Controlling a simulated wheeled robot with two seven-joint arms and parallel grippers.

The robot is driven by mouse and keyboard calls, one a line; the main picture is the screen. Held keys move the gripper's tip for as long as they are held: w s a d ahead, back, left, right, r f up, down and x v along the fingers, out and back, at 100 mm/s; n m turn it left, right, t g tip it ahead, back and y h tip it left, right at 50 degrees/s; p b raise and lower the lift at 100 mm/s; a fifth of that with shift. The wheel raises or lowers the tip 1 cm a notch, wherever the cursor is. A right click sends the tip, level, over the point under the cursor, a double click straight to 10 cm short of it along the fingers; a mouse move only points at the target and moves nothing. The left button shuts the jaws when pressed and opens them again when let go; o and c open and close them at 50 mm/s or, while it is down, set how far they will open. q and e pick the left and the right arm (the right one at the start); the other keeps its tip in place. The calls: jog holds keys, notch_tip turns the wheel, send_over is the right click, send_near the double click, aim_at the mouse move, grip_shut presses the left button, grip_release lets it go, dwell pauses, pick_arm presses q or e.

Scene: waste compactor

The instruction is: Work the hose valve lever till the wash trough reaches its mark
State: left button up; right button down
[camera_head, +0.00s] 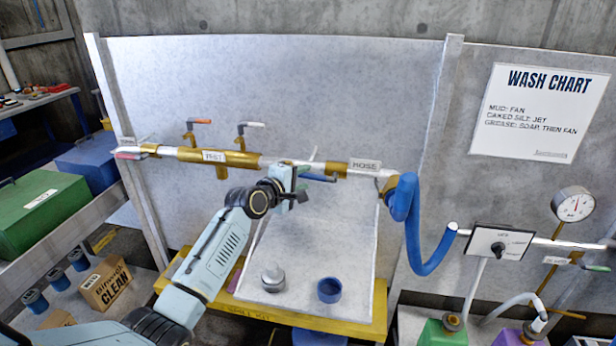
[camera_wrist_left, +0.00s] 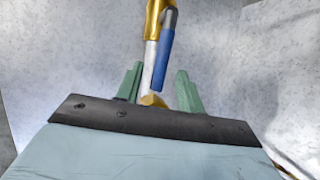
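The blue lever (camera_head: 318,178) sits on the brass valve (camera_head: 334,167) beside the HOSE label (camera_head: 366,165), on the white pipe. My left gripper (camera_head: 306,177) is at this lever. In the left wrist view the blue lever (camera_wrist_left: 164,60) lies between the two green fingers of my left gripper (camera_wrist_left: 160,86), with gaps visible on both sides, so the fingers are open. A white tray-like surface (camera_head: 340,250), possibly the wash trough, lies below on a yellow frame; I cannot make out a water level or mark. My right gripper is not in view.
A TEST label (camera_head: 214,157) marks a brass section further left, near an orange-tipped lever (camera_head: 201,121). A blue hose (camera_head: 430,262) hangs to the right. A grey cup (camera_head: 272,278) and a blue cup (camera_head: 329,290) stand below. A gauge (camera_head: 573,204) is at far right.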

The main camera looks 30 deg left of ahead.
aim_at(306, 177)
pick_arm(q)
jog(key=shift+x, duration=1.55)
grip_shut()
